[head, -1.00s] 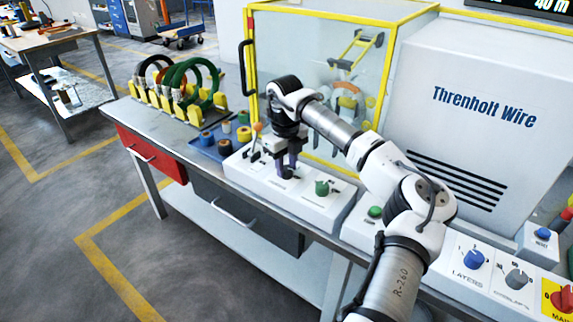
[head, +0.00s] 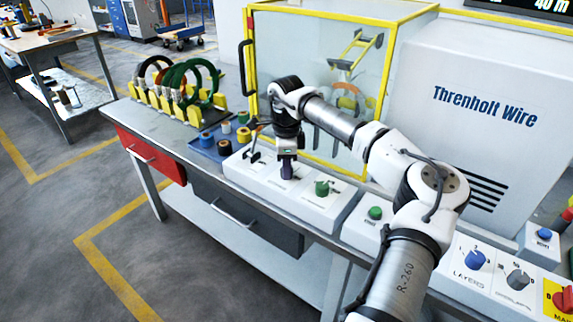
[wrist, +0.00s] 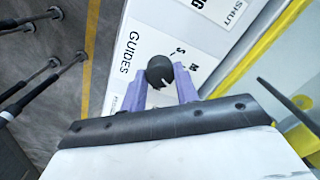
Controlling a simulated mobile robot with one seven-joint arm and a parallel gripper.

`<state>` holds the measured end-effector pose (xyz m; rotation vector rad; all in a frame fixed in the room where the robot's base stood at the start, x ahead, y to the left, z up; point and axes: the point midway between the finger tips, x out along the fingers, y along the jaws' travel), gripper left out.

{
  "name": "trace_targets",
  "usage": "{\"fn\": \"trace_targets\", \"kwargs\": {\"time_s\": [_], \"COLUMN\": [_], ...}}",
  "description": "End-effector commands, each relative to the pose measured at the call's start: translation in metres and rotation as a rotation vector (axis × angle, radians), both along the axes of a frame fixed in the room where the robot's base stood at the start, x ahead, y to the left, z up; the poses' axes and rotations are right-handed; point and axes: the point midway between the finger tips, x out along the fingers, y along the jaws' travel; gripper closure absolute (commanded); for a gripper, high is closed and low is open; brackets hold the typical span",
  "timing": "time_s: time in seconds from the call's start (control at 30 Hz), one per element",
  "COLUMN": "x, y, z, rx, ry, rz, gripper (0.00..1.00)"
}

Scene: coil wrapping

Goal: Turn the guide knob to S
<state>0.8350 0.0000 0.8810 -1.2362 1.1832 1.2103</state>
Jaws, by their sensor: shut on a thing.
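The guide knob (wrist: 159,71) is round and black with a white pointer mark. In the wrist view it sits between the two purple fingers of my gripper (wrist: 160,85), which is shut on it. The pointer mark shows on the knob's lower right side, away from the S. In the head view my gripper (head: 287,172) points down at the panel and hides the knob.
A green knob (head: 322,188) stands just right of my gripper, and a small lever (head: 253,153) stands to the left. The yellow-framed clear guard (head: 310,90) is close behind. Coils on a yellow rack (head: 175,95) and a blue tray of spools (head: 205,150) lie further left.

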Motion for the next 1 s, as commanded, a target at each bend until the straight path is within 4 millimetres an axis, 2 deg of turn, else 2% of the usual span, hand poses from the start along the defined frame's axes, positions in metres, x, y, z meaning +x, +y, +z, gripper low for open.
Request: {"fn": "trace_targets", "kwargs": {"time_s": [1.0], "x": [0.0003], "y": [0.0003], "z": [0.0018], "rx": [0.002], "ry": [-0.002], "rz": [0.964], "gripper": [0.93]}}
